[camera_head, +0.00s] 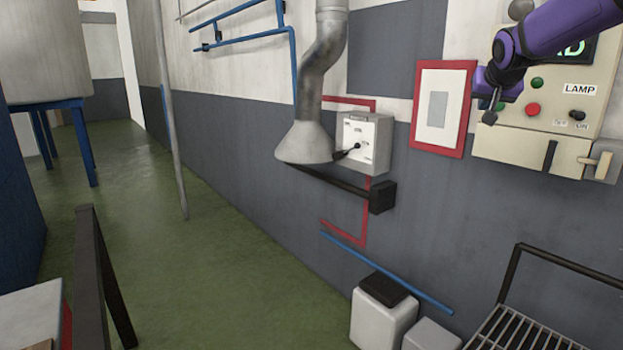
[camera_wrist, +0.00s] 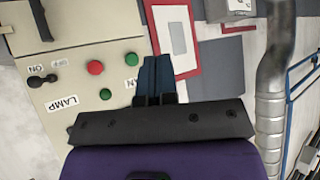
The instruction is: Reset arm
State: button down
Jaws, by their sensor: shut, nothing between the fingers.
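My purple arm comes in from the upper right of the head view, and my gripper (camera_head: 490,115) hangs in front of the wall beside the control panel (camera_head: 522,145). In the wrist view my gripper (camera_wrist: 156,75) has its dark fingers together, with nothing seen between them. The fingertips lie in front of the wall between the panel (camera_wrist: 75,80) and a red-framed board (camera_wrist: 178,40). I cannot tell how far they are from the wall. The panel has a LAMP label, a red button, green buttons and a small black switch.
A grey box with a lever (camera_head: 364,140) and a metal duct (camera_head: 318,80) are on the wall left of the red-framed board (camera_head: 440,108). A wire rack (camera_head: 510,330) and a white bin (camera_head: 382,318) stand below. Green floor (camera_head: 190,260) is open at the left.

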jog(key=s+a+f+n+g+y, duration=0.1)
jog(key=s+a, duration=0.3)
jog(key=s, duration=0.7)
jog(key=s+a+f+n+g, duration=0.15)
jog(key=s+a, duration=0.25)
jog(key=s, duration=0.7)
jog(key=s+a+f, duration=0.1)
jog(key=s+f, duration=0.2)
jog(key=s, duration=0.4)
jog(key=s+a+f+n+g+y, duration=0.1)
jog(key=s+f, duration=0.2)
jog(key=s, duration=0.3)
jog(key=s+a+f+g, duration=0.1)
jog(key=s+f, duration=0.2)
jog(key=s, duration=0.4)
jog(key=shift+s+f+y, duration=0.3)
jog(key=shift+f, duration=0.1)
